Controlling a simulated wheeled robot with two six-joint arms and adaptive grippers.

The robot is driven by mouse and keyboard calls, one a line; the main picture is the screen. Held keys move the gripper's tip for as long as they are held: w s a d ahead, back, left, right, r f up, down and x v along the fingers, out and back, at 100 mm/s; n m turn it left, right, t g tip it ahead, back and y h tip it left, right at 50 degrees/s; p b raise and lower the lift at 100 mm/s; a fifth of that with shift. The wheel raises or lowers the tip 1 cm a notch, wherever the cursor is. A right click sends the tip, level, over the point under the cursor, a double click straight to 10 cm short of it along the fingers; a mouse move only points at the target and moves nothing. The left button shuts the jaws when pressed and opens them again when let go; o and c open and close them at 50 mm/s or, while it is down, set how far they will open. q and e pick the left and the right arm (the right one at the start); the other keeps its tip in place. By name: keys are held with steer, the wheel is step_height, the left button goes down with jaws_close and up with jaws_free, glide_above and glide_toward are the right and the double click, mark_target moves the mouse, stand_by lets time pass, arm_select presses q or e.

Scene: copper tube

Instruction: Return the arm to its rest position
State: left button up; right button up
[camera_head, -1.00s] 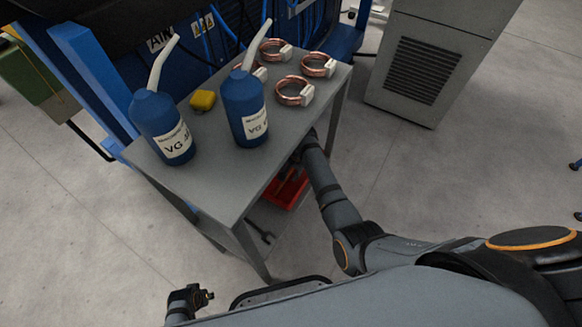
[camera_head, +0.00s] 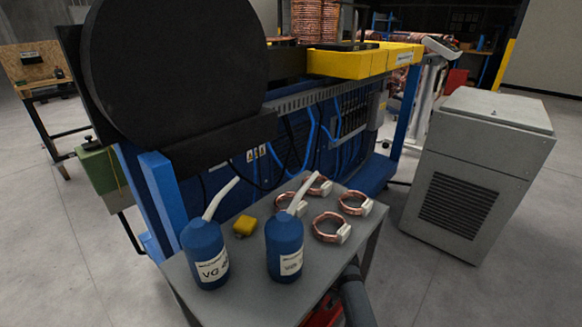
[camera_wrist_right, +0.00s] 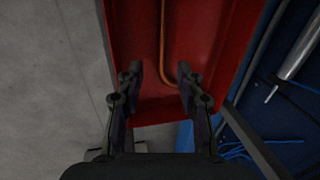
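My right arm (camera_head: 354,298) reaches down beside the right edge of the grey table; its gripper is out of sight in the head view. In the right wrist view my right gripper (camera_wrist_right: 160,84) has its two fingers apart with nothing gripped between them. They point at a red tray (camera_wrist_right: 208,65). A bent copper tube (camera_wrist_right: 163,45) lies in the tray, seen beyond and between the fingertips. A bit of red (camera_head: 323,310) shows low beside the table in the head view. My left gripper is not in view.
A blue machine (camera_head: 275,150) stands behind. A grey cabinet (camera_head: 470,190) stands right.

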steer(key=s+d+n+h, duration=0.1)
steer(key=s+d+n, duration=0.2)
steer(key=s+d, duration=0.5)
steer(key=s+d+r+n+t+h, duration=0.25)
steer(key=s+r+n, duration=0.55)
steer(key=s, duration=0.7)
step_height(320, 180, down, 18)
steer(key=d+m+g, duration=0.2)
steer(key=s+d+f+y, duration=0.1)
steer(key=s+f, duration=0.4)
steer(key=f, duration=0.3)
steer(key=s+d+f, duration=0.1)
steer(key=s+f, duration=0.3)
steer(key=f, duration=0.5)
arm_select(q)
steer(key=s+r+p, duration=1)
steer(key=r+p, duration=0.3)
steer(key=p, duration=0.6)
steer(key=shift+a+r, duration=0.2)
arm_select(e)
steer(key=s+r+g, duration=0.1)
steer(key=s+r, duration=1)
steer(key=r, duration=0.1)
steer(key=shift+s+r, duration=0.15)
steer(key=shift+r, duration=0.25)
